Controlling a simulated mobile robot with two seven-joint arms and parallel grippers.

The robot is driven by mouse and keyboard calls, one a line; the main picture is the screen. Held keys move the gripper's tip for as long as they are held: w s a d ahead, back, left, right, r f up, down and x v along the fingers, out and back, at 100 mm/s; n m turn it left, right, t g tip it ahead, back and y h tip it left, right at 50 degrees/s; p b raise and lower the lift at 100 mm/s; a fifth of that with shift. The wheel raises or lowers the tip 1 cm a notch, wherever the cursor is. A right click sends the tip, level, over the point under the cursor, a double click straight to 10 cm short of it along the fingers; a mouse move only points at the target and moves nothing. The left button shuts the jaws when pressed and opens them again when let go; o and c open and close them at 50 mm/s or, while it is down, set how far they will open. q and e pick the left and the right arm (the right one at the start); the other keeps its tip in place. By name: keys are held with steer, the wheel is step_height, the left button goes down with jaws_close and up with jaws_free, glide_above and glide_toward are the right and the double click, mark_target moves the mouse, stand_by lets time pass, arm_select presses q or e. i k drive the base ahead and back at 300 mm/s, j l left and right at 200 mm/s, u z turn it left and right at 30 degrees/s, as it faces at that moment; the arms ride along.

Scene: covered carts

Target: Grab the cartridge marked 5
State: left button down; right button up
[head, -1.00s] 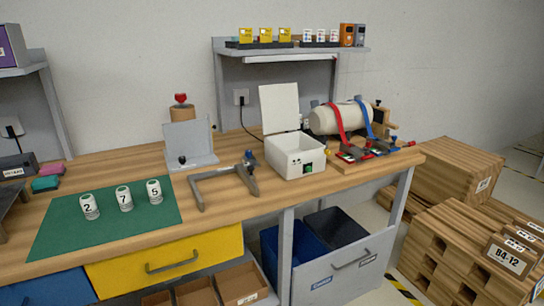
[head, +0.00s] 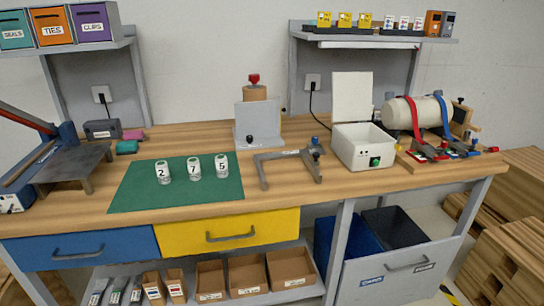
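The cartridge marked 5 (head: 221,167) is a small white cylinder with a dark number. It stands upright on the green mat (head: 130,192) on the wooden bench, rightmost in a row. The cartridge marked 7 (head: 194,169) stands just to its left, and the cartridge marked 2 (head: 163,173) is left of that. All three are apart from one another. Neither of my grippers is in the head view.
A grey clamp frame (head: 288,155) lies right of the mat, with a grey upright plate (head: 258,125) behind. An open white box (head: 364,148) stands further right. A lever press (head: 65,155) is at the left. The bench front before the mat is narrow but clear.

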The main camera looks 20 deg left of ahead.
mark_target(221, 161)
steer(key=i+l, duration=0.3)
steer(key=i+l+u, duration=0.2)
steer(key=u, duration=0.2)
steer(key=i+l+u, duration=0.3)
steer(key=u, duration=0.15)
